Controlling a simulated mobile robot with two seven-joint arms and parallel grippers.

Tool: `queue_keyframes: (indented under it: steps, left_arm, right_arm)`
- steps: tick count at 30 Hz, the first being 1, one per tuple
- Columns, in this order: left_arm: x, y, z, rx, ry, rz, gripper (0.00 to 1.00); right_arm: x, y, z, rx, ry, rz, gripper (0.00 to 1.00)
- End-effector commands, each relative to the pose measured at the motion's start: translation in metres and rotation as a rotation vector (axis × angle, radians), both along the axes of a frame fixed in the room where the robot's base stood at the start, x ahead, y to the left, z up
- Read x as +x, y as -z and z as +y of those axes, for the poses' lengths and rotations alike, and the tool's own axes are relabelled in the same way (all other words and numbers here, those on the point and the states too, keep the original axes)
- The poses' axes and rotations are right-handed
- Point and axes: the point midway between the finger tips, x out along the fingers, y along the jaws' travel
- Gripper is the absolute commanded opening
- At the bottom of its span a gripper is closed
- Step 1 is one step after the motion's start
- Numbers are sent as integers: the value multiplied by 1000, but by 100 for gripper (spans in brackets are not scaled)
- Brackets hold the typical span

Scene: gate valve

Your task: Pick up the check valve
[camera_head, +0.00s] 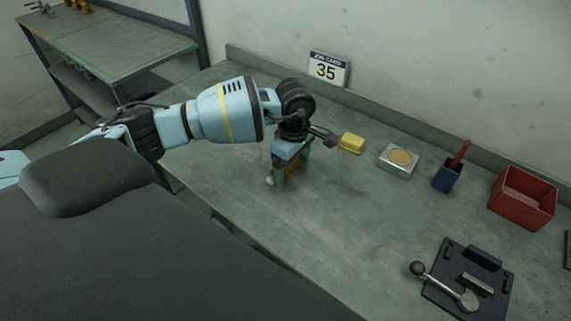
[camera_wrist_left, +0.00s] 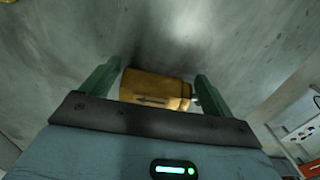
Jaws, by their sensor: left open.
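The check valve (camera_wrist_left: 155,90) is a brass-coloured body with a dark arrow on its side, lying on the grey bench. In the wrist view it lies between the two green fingers of my open left gripper (camera_wrist_left: 155,82), with a small pale end showing by the right finger. In the head view my left gripper (camera_head: 290,174) points down over the bench, and a bit of brass (camera_head: 293,169) shows between its fingers. The gripper hides most of the valve there. I cannot tell whether the fingers touch it. My right gripper is not in view.
To the right on the bench (camera_head: 340,230) are a yellow block (camera_head: 352,143), a metal tin (camera_head: 399,160), a blue holder (camera_head: 447,177), a red bin (camera_head: 522,199) and a dark fixture with a lever (camera_head: 470,285).

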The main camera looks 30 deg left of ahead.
Motion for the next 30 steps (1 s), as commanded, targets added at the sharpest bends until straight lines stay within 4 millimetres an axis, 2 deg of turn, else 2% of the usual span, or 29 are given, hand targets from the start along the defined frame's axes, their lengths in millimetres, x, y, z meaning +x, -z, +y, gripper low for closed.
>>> queue_keyframes:
  steps: [8, 20, 26, 30]
  left_arm:
    - [0, 2, 0, 0, 0, -1, 86]
    - [1, 1, 0, -1, 0, -3, 34]
    - [1, 0, 0, -1, 0, -4, 33]
    - [1, -8, 0, -3, 1, -6, 33]
  right_arm:
    - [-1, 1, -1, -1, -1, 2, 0]
    - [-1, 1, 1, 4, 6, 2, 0]
    - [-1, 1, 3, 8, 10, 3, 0]
    - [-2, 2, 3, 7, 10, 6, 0]
